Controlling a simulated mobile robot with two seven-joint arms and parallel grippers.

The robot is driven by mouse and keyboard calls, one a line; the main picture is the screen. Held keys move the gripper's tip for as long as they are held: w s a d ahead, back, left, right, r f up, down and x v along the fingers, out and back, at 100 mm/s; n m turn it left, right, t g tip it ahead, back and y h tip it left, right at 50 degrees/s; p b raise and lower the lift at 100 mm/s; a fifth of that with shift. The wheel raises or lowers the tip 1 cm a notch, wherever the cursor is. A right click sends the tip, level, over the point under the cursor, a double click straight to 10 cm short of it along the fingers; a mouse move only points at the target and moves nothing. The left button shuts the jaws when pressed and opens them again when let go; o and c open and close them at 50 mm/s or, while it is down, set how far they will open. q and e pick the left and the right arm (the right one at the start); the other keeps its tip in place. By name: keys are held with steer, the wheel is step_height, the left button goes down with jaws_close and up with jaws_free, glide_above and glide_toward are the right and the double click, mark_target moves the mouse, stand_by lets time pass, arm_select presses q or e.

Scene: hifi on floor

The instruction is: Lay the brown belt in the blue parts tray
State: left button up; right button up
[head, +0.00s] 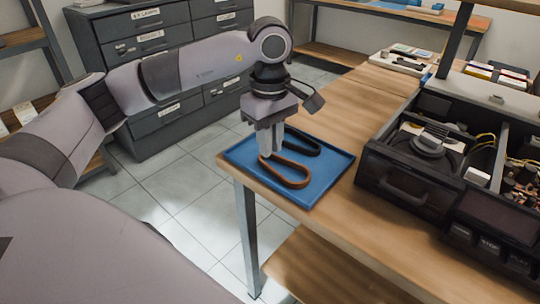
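The brown belt (289,182) is a closed loop in the blue parts tray (314,190), lying along its front part. Its far-left end is at my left gripper's fingertips. My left gripper (268,153) points down over the left part of the tray. Its fingers are close together, and I cannot tell whether they still pinch the belt or stand just around it. A black belt (303,143) lies behind the brown one in the same tray. My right gripper is not in view.
The tray sits at the left edge of the wooden bench (347,116). An opened black hi-fi unit (405,185) stands to its right. A grey drawer cabinet (150,60) is behind my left arm. Another tray with parts (402,62) lies farther back on the bench.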

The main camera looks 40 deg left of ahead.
mark_target(270, 167)
arm_select(q)
step_height(270, 167, up, 7)
stand_by(0.8)
